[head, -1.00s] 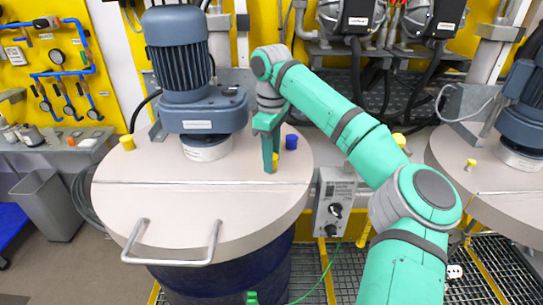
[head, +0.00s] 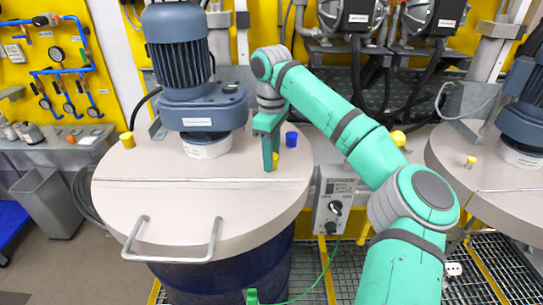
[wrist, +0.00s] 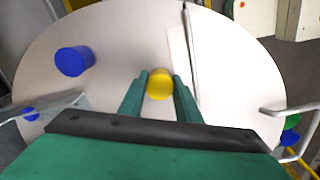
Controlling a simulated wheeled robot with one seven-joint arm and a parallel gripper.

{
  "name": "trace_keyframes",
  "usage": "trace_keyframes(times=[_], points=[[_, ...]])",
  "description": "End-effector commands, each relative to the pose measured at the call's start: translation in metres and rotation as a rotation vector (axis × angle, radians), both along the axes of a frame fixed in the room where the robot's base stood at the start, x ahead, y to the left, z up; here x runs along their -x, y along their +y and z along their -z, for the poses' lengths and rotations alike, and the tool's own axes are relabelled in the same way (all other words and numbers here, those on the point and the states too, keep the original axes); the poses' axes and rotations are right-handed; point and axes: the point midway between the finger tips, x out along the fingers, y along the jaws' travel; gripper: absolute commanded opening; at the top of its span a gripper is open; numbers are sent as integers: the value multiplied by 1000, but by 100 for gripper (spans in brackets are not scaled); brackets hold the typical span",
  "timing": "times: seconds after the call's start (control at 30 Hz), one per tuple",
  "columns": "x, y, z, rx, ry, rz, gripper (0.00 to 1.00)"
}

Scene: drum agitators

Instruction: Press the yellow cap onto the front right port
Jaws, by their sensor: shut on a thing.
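My gripper (head: 271,162) points down at the right part of the round beige drum lid (head: 150,215). It is shut on a yellow cap (wrist: 160,83), which shows between the two green fingers in the wrist view. In the head view only a sliver of this cap (head: 276,157) shows beside the finger, low at the lid surface. The port under the cap is hidden, so I cannot tell how far the cap is seated.
A blue cap (head: 291,139) stands on the lid just behind and right of my gripper. Another yellow cap (head: 127,140) is at the lid's left. The motor (head: 205,105) rises from the lid's back. A handle (head: 175,258) is at the front. A second drum lid (head: 480,190) stands right.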

Motion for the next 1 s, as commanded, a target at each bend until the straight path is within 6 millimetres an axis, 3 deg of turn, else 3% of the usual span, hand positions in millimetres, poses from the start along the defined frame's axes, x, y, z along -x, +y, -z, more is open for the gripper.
trace_keyframes(times=[0.47, 0.5, 0.6, 1.0], points=[[0, 0, 5, 0, 4, 0, 10], [0, 0, 5, 0, 4, 0, 35], [0, 0, 4, 0, 4, 0, 52], [0, 0, 3, 1, 1, 0, 52]])
